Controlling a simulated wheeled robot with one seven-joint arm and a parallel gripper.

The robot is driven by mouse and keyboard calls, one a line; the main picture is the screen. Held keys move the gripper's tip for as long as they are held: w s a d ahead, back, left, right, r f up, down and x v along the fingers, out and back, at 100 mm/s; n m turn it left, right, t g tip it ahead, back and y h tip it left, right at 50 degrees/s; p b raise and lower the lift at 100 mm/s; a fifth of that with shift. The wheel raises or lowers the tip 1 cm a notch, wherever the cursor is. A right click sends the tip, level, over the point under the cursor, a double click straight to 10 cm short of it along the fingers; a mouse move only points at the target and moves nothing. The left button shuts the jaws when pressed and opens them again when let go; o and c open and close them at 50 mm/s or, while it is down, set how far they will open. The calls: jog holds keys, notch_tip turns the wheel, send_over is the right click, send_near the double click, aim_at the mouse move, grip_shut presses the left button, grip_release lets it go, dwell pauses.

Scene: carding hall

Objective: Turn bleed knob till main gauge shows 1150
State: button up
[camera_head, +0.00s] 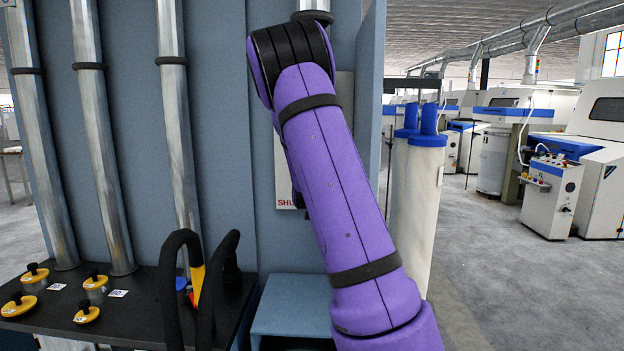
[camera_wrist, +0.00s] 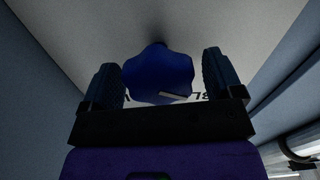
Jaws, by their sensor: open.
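The bleed knob (camera_wrist: 158,72), blue with a lobed edge, shows in the wrist view against a pale panel. A short white mark is on its lower right edge. Dark lettering beginning "BL" is partly visible below it, cut off by my gripper. My gripper (camera_wrist: 160,84) is open, with one dark finger on each side of the knob. Small gaps seem to show between the fingers and the knob; contact is hard to tell. In the head view, my purple arm hides the knob and my gripper. The main gauge is in neither view.
A blue-grey cabinet wall with steel pipes (camera_head: 101,140) stands left and behind. A dark shelf (camera_head: 130,318) holds yellow-and-black knob-topped items (camera_head: 96,283). A pale panel with red lettering (camera_head: 285,203) is partly behind my arm. White cylinders (camera_head: 420,200) stand right; open floor (camera_head: 500,270) lies beyond.

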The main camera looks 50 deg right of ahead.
jog(key=c, duration=0.9)
jog(key=n, duration=0.5)
jog(key=shift+w+a+n, duration=0.1)
jog(key=shift+n, duration=0.2)
jog(key=o, duration=0.9)
jog(key=v, duration=1)
jog(key=shift+s+a, duration=0.25)
jog(key=shift+s, duration=0.1)
